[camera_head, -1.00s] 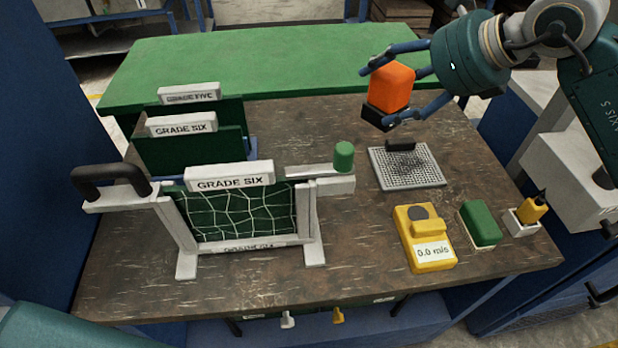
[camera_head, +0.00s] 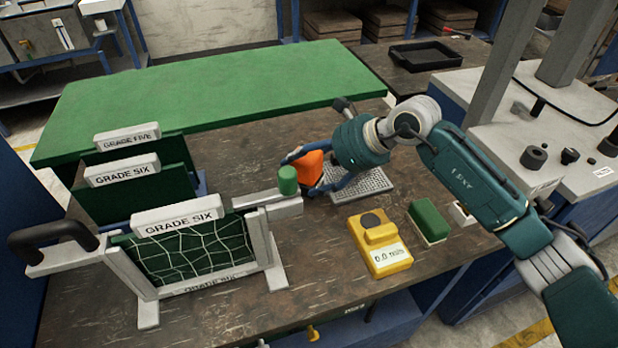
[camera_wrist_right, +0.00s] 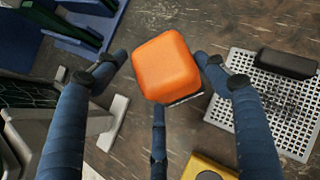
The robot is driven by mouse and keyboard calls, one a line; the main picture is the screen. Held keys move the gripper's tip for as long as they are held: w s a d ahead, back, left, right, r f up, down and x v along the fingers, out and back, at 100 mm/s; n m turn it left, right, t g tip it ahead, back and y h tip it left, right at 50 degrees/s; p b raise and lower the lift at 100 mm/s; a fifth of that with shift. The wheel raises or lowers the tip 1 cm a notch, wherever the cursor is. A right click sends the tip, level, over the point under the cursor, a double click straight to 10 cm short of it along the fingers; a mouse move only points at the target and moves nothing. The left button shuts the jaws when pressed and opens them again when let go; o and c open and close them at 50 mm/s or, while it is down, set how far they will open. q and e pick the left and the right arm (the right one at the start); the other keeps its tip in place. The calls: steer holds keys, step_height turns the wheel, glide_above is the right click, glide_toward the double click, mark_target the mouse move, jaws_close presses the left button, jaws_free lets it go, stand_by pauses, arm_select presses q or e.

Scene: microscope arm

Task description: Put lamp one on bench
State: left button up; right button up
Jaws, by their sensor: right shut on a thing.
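The lamp, an orange block (camera_head: 311,166) on a dark base, is in my right gripper (camera_head: 307,173), low over the brown bench (camera_head: 300,238). My right gripper is shut on it. In the right wrist view the orange block (camera_wrist_right: 167,68) sits between the blue fingers, with a sliver of its dark base showing. In the head view the lamp's lower part is hidden by a finger and the green cylinder, so I cannot tell if it touches the bench. My left gripper is not in view.
Right are a perforated plate (camera_head: 370,184), a yellow meter (camera_head: 380,243) and a green block (camera_head: 429,220).

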mark_target(317, 179)
step_height(317, 179, down, 4)
steer(key=shift+f+p, duration=0.2)
steer(key=shift+p, duration=0.25)
steer(key=shift+f+b, duration=0.25)
steer(key=shift+b, duration=0.05)
steer(key=o, duration=1.4)
steer(key=shift+r, duration=0.1)
